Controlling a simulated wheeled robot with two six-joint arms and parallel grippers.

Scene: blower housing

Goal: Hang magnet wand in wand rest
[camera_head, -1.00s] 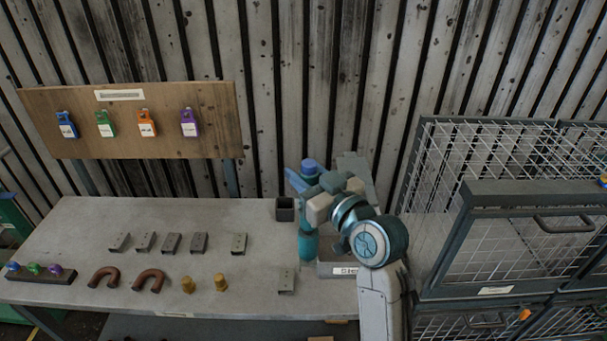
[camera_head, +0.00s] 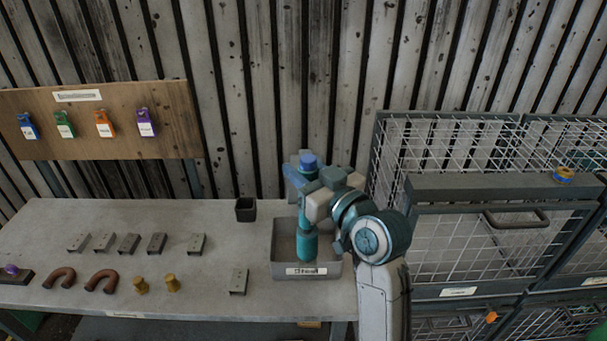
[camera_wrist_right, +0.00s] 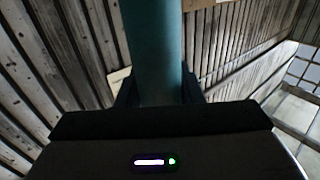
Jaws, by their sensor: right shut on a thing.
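The magnet wand (camera_head: 307,246) looks like an upright teal cylinder. My right gripper (camera_head: 310,190) is shut on it, with a blue round cap showing above the grip. In the right wrist view the teal shaft (camera_wrist_right: 153,50) stands between the fingers. In the head view the wand's lower part overlaps a grey labelled bin (camera_head: 281,262); I cannot tell whether it touches the bin. A small dark square open-topped cup (camera_head: 245,210) stands left of the wand; I cannot tell whether it is the wand rest. My left gripper is not in view.
Several metal brackets (camera_head: 197,244), brown horseshoe magnets (camera_head: 58,278) and brass pieces (camera_head: 141,286) lie on the workbench (camera_head: 215,270). A board (camera_head: 172,95) with coloured tags stands at the back left. A wire cage (camera_head: 440,240) is close on the right.

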